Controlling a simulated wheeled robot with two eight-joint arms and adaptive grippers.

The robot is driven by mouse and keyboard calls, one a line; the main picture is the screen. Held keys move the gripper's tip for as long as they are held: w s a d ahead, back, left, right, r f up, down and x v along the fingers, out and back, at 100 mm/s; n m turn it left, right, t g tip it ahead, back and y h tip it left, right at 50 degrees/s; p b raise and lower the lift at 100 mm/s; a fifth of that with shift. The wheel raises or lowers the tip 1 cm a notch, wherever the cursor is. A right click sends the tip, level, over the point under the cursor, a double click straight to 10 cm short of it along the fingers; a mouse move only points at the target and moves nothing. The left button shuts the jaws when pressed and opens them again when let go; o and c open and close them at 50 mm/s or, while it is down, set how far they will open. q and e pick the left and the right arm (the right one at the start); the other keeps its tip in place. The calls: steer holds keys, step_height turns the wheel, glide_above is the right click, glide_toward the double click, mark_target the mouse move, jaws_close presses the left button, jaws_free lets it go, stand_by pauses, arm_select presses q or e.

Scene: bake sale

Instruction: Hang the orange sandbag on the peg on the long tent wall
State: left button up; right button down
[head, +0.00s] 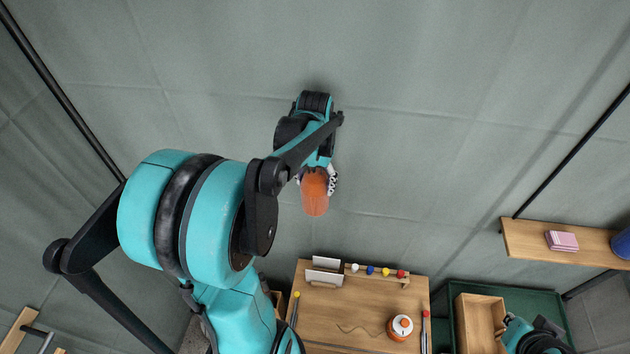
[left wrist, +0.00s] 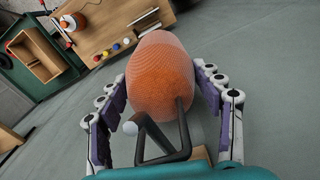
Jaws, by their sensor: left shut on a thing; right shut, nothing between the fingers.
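The orange sandbag (head: 315,199) hangs below my left gripper (head: 317,182) in front of the grey tent wall. In the left wrist view the sandbag (left wrist: 160,72) sits between the two fingers of the left gripper, which is shut on it. A dark bent bar with a pale ball tip (left wrist: 130,128) and a dark loop (left wrist: 182,120) show at the bag's near end, by a small wooden piece (left wrist: 201,156). I cannot tell whether the loop is around the bar. The peg is hidden in the head view. My right gripper (head: 510,325) is low at the right, shut and empty, partly cut off.
A wooden table (head: 325,300) with a white card holder (head: 325,272), coloured knobs and an orange-and-white jar (head: 400,327) stands below. A green table (head: 550,302) bears a wooden crate (head: 478,317). A wall shelf (head: 520,240) is at the right. The upper tent wall is clear.

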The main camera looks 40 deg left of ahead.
arm_select(q)
steer(key=shift+f, duration=0.25)
steer(key=o, duration=1.9)
steer(key=shift+o, duration=0.2)
step_height(320, 180, up, 12)
steer(key=shift+s+d, duration=0.1)
